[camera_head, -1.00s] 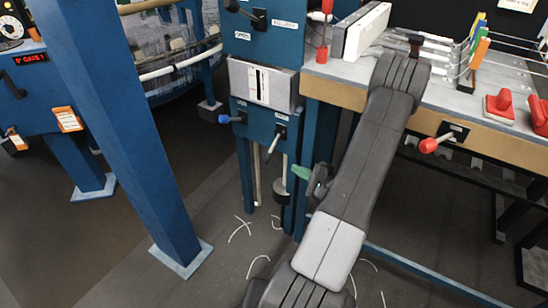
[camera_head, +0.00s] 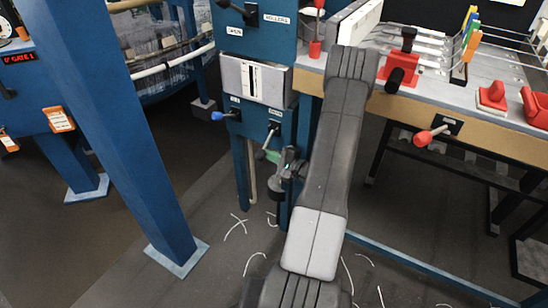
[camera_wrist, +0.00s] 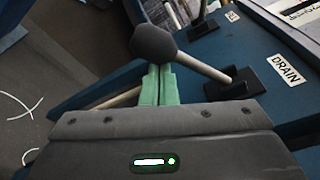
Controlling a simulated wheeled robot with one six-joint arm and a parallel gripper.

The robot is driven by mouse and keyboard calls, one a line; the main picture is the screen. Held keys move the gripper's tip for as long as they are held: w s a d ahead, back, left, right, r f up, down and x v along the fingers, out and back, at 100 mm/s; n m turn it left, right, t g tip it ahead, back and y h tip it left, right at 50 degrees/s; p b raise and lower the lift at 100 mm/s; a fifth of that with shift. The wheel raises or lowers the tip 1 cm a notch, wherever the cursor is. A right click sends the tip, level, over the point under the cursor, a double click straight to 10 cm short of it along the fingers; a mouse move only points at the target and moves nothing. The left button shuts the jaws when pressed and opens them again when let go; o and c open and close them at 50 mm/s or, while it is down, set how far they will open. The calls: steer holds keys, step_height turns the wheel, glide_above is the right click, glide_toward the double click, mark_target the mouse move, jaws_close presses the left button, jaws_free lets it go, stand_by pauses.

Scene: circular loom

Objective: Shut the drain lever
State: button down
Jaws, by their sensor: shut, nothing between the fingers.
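The drain lever (camera_wrist: 198,63) has a dark round knob and a pale shaft running to a black bracket on a blue panel. The DRAIN label (camera_wrist: 286,69) lies beside the bracket. In the head view the lever's black mount (camera_head: 275,126) shows on the blue post, and my arm's end partly hides the lever. My gripper (camera_wrist: 158,76) has green fingers pressed together with nothing between them. The fingertips are right by the knob and overlap its lower edge in the wrist view; I cannot tell whether they touch. My gripper also shows in the head view (camera_head: 268,156).
A blue-knobbed lever (camera_head: 224,115) sits left of the drain lever, below a grey panel box (camera_head: 256,80). A red-knobbed lever (camera_head: 431,135) sticks out of the bench front at right. A blue pillar (camera_head: 130,130) stands at left. Floor between is open, with white thread scraps.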

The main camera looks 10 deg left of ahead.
mark_target(266, 146)
steer(key=shift+s+a+r+m, duration=0.15)
steer(key=shift+s+r+m, duration=0.25)
steer(key=shift+m, duration=0.2)
stand_by(0.3)
steer(key=r+m+p, duration=0.1)
steer(key=m, duration=0.1)
steer(key=s+r+m+g+p, duration=0.1)
steer(key=r+m+p, duration=0.2)
steer(key=r+p, duration=0.1)
steer(key=shift+s+a+m+g, duration=0.3)
steer(key=shift+m+g, duration=0.1)
step_height(266, 146, up, 3)
steer(key=m, duration=0.1)
steer(key=m+p, duration=0.1)
steer(key=shift+w+f+m+g+p, duration=0.1)
steer(key=shift+f+m+g+p, duration=0.1)
steer(key=shift+m+g+p, duration=0.15)
steer(key=shift+w+r, duration=0.1)
steer(key=shift+r, duration=0.05)
steer(key=shift+d, duration=0.2)
